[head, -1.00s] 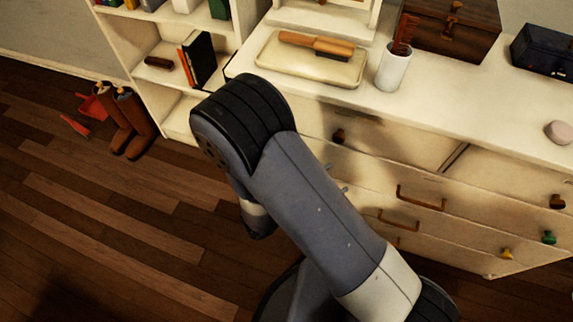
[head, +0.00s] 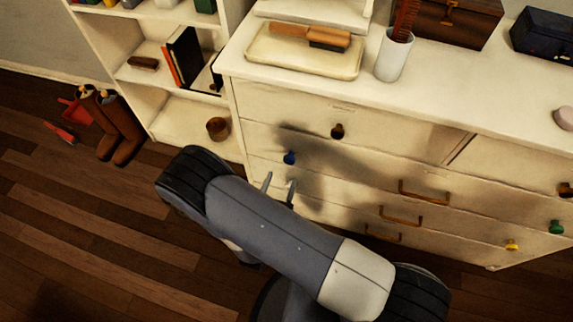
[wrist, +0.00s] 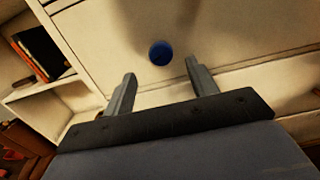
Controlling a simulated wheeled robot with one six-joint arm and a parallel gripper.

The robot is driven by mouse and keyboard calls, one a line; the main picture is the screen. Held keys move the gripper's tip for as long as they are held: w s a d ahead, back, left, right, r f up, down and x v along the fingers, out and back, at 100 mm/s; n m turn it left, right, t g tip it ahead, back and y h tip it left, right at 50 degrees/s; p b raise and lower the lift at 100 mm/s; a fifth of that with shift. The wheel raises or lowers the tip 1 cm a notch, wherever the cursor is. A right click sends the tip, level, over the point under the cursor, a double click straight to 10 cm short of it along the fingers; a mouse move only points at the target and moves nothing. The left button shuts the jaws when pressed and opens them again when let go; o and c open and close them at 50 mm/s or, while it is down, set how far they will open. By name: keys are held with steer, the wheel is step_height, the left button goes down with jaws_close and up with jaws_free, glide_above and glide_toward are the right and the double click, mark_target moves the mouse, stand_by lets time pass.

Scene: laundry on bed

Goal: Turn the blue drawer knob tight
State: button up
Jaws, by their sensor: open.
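The blue knob (head: 290,157) sits on the left part of a drawer front of the cream dresser (head: 290,108). In the wrist view the blue knob (wrist: 160,53) is above and between the two finger tips, beyond them. My gripper (head: 279,186) is open and empty, just below the knob in the head view. Its two fingers show apart in the wrist view (wrist: 161,72), with a gap between them and the knob. My arm hides part of the lower dresser and the floor.
A dark knob (head: 337,131) is on the drawer above. Bronze handles (head: 424,196), a green knob (head: 556,227) and a yellow knob (head: 511,245) are to the right. A white shelf (head: 183,112) stands left of the dresser. Boots (head: 122,130) stand on the floor.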

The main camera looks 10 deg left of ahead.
mark_target(288, 162)
steer(key=shift+w+d, duration=0.15)
steer(key=shift+w, duration=1.4)
steer(key=shift+w+d, duration=0.1)
steer(key=shift+w, duration=1.45)
steer(key=c, duration=0.9)
steer(key=shift+c, duration=0.3)
